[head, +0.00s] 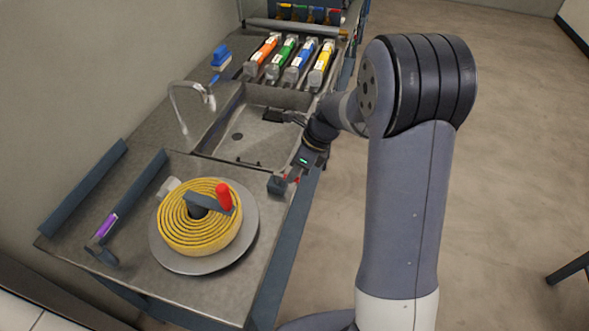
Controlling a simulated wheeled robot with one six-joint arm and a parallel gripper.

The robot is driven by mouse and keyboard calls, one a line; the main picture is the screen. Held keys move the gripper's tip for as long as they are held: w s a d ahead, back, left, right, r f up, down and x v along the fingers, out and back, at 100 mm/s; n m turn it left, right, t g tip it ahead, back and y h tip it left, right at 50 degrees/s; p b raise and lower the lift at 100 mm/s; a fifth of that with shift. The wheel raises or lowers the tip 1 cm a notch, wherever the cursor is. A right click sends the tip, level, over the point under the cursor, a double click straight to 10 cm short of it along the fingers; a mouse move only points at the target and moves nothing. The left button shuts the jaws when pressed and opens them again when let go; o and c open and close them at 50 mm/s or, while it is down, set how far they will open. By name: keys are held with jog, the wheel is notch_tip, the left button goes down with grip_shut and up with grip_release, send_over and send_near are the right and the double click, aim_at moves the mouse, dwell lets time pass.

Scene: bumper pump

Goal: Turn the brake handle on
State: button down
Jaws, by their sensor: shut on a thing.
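The hose reel, a coil of flat yellow hose (184,232) on a round grey plate (247,232), lies on the near counter. A dark crank arm with an upright red knob (224,196) sits on top of it. A small dark block (277,185) stands at the counter's right edge, right of the reel. A small red piece, which looks like the brake handle (294,180), shows beside the block. My gripper (294,175) reaches down to it from above and is shut on it. The fingertips and most of the handle are hidden or too small to make out.
A sink (236,150) with a curved tap (186,107) lies behind the reel. Orange, green, blue and yellow holders (289,61) line the far counter. A purple-marked tool (106,225) lies left of the reel. The floor (520,130) on the right is mostly clear.

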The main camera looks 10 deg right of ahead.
jog(key=c, duration=1.4)
grip_release()
jog(key=v, duration=1.1)
jog(key=shift+f, duration=0.15)
jog(key=x, duration=1.1)
jog(key=shift+a, duration=0.1)
jog(key=shift+w+f+b, duration=0.1)
jog(key=shift+w+b, duration=0.05)
jog(key=shift+b, duration=0.45)
jog(key=shift+d+r+n, duration=0.15)
jog(key=shift+d+r, duration=0.25)
jog(key=shift+r, duration=0.4)
jog(key=shift+d+r+n, duration=0.15)
jog(key=shift+d+r, duration=0.2)
jog(key=shift+r, duration=0.45)
jog(key=shift+a+f, duration=0.1)
jog(key=shift+f, duration=0.05)
